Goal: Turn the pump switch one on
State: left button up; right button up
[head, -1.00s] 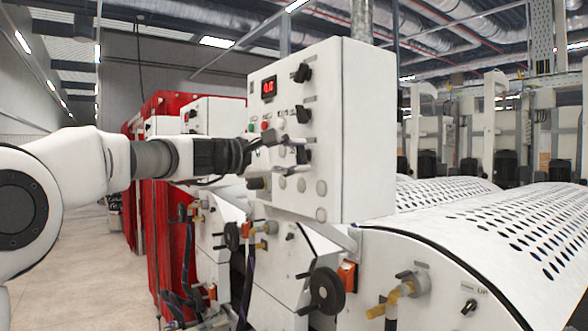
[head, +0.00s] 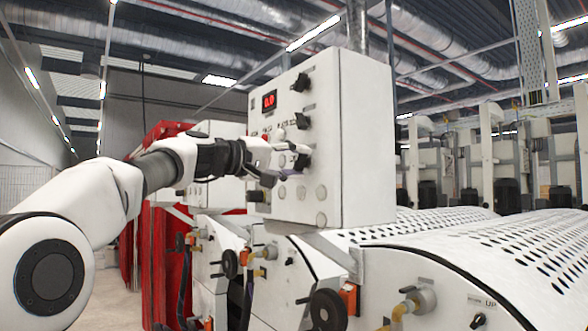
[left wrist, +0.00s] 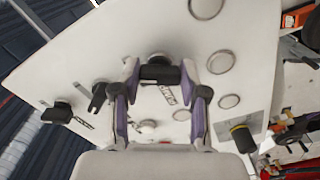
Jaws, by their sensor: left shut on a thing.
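The white control box (head: 355,135) carries black rotary knobs in a column on its front panel: a top knob (head: 301,82), a middle knob (head: 302,121) and a lowest knob (head: 303,161). I cannot read which label marks pump switch one. My left gripper (head: 287,160) is at the lowest knob. In the left wrist view the gripper (left wrist: 160,77) is shut on this black knob (left wrist: 160,74), with a purple-edged finger at each end. The fingers partly hide the knob. My right gripper is not in view.
Round blank covers (head: 321,193) are below the knobs. White perforated roller covers (head: 520,260) stand at the right, and a black handwheel (head: 327,308) is below the box.

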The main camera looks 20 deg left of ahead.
pick_arm(q)
jog(key=shift+d+f+m, duration=0.15)
jog(key=shift+f+m, duration=0.15)
jog(key=shift+f, duration=0.1)
jog(key=o, duration=1.1)
jog(key=shift+o, duration=0.2)
jog(key=shift+d+r, duration=0.15)
jog(key=shift+s+a+r, duration=0.1)
jog(key=shift+s+a, duration=0.2)
jog(key=shift+a, duration=0.1)
jog(key=v, duration=1.1)
jog(key=shift+d, duration=0.1)
